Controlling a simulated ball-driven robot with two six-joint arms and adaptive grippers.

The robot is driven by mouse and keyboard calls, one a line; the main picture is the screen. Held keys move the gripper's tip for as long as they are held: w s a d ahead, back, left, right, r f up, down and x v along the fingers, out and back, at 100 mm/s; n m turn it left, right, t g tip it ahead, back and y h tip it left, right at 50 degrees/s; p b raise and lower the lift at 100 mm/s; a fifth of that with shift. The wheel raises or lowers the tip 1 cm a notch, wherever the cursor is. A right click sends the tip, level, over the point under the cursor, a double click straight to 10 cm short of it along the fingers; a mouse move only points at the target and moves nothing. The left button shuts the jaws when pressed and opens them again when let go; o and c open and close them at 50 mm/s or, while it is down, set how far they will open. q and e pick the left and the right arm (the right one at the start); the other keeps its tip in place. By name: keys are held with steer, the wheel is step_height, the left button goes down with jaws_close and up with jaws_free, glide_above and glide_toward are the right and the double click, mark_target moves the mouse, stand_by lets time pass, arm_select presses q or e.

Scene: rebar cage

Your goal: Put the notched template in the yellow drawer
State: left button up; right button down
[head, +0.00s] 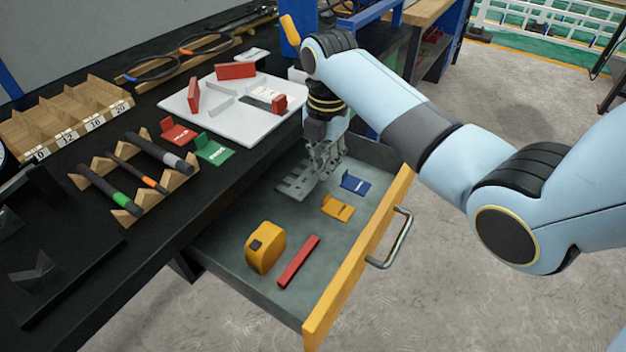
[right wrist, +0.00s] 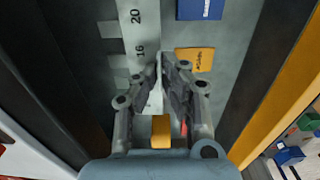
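The yellow drawer (head: 357,263) stands pulled out below the bench, with a yellow front and a grey inside. The notched template (head: 295,184) is a pale grey strip with teeth along one side. It is inside the drawer, toward the back end. In the right wrist view the template (right wrist: 139,30) shows the marks 20 and 16. My right gripper (head: 319,168) reaches down into the drawer at the template's edge. In the right wrist view my right gripper (right wrist: 164,62) has its fingertips close together, overlapping the template's edge; whether they grip it is unclear. My left gripper is not in view.
The drawer also holds a blue card (head: 355,184), an orange card (head: 338,207), a yellow tape measure (head: 265,248) and a red bar (head: 298,262). The bench carries a white board (head: 235,125) with red-ended pieces and a wooden rack (head: 133,176) of rods.

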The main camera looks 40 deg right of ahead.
mark_target(315, 187)
steer(key=shift+w+a+f, duration=0.15)
steer(key=shift+w+f, duration=0.55)
steer(key=shift+w, duration=0.35)
steer(key=shift+w+f, duration=0.15)
steer(key=shift+f, duration=0.1)
step_height(315, 187, down, 4)
steer(key=shift+r+b, duration=0.25)
steer(key=shift+b, duration=0.3)
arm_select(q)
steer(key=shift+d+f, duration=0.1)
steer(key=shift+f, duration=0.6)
arm_select(e)
steer(key=shift+f, duration=0.1)
steer(key=c, duration=1.5)
jaws_free()
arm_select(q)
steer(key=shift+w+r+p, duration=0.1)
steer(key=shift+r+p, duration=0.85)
arm_select(e)
step_height(315, 187, up, 12)
steer(key=shift+r, duration=0.1)
